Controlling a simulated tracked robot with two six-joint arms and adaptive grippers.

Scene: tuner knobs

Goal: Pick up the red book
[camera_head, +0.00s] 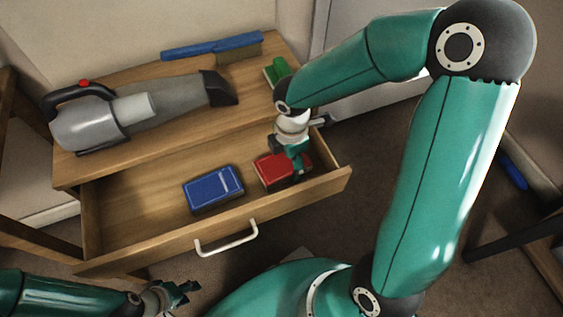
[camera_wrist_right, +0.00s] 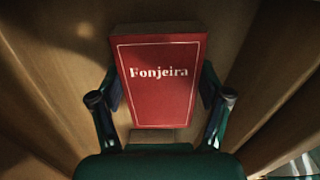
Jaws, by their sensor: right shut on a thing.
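The red book (camera_head: 268,170) is in the right part of the open drawer (camera_head: 130,225), partly hidden by my right gripper. In the right wrist view the red book (camera_wrist_right: 160,85) shows its cover with the word "Fonjeira". My right gripper (camera_head: 294,160) reaches down into the drawer from above. In the right wrist view its two fingers (camera_wrist_right: 160,100) press on the left and right sides of the book. I cannot tell whether the book touches the drawer floor. My left gripper (camera_head: 182,291) is at the bottom left, outside the drawer, empty with its fingers apart.
A blue book (camera_head: 213,188) lies in the drawer left of the red one. On the cabinet top are a handheld vacuum (camera_head: 100,122), a blue-handled brush (camera_head: 212,46) and a green object (camera_head: 277,70). The drawer has a white handle (camera_head: 227,243) in front.

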